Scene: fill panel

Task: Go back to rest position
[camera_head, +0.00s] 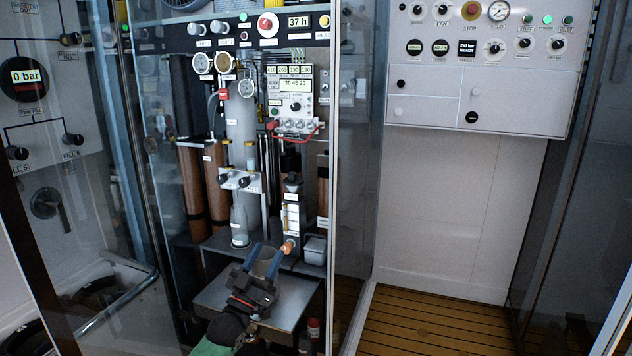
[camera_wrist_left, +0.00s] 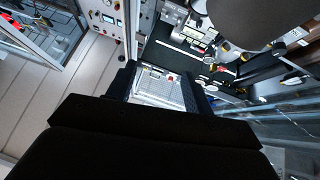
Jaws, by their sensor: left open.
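My left gripper (camera_head: 266,262) is in the lower middle of the head view, its two blue-sided fingers apart and pointing up and away. Nothing shows between the fingers. It is in front of the lower part of the equipment cabinet, over a grey metal shelf (camera_head: 218,293). In the left wrist view the dark fingers of the left gripper (camera_wrist_left: 160,88) stand apart, with a light grid-like surface beyond them. My right gripper is not in either view.
The cabinet holds a grey cylinder (camera_head: 241,120), brown tubes (camera_head: 192,190) and a control box (camera_head: 290,92). A glass panel with a metal frame (camera_head: 333,150) stands right of the arm. A white control panel (camera_head: 480,65) hangs at right, above a free slatted wood floor (camera_head: 425,325).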

